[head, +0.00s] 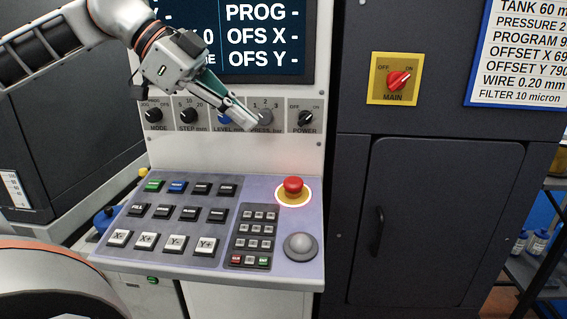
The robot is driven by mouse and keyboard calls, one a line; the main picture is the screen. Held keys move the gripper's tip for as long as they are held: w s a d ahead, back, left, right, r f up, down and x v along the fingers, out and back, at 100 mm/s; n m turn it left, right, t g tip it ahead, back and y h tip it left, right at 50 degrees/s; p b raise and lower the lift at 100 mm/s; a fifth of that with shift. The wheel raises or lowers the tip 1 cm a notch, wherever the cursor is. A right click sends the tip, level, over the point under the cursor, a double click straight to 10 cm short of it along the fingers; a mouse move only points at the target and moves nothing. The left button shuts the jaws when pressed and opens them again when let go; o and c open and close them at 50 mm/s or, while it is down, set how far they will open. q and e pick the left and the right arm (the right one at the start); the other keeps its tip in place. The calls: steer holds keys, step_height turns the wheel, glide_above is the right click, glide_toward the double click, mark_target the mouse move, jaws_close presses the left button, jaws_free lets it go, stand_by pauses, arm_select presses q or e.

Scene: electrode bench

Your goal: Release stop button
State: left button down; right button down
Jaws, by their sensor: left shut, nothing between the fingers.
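The red stop button (293,185) sits on a yellow base with a lit ring around it, at the back right of the sloped control panel (282,222). Whether it is pressed in or out I cannot tell. My left gripper (256,122) is shut and empty. It is in front of the upright knob panel, above and to the left of the stop button and apart from it. It partly covers the level and pressure knobs. My right gripper is not in view.
Several black, green, blue and white keys and a small keypad (254,231) fill the panel. A grey dome (300,246) is below the stop button. A red main switch (398,81) is on the dark cabinet at right. A screen (265,40) is behind my left arm.

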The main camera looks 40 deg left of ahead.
arm_select(q)
steer(key=shift+s+d, duration=0.1)
stand_by(0.3)
glide_above(299, 180)
steer(key=s+a, duration=0.2)
steer(key=s, duration=0.1)
step_height(299, 180, down, 7)
steer(key=f, duration=0.2)
steer(key=shift+w+f, duration=0.45)
steer(key=shift+f, duration=0.45)
steer(key=shift+f, duration=0.1)
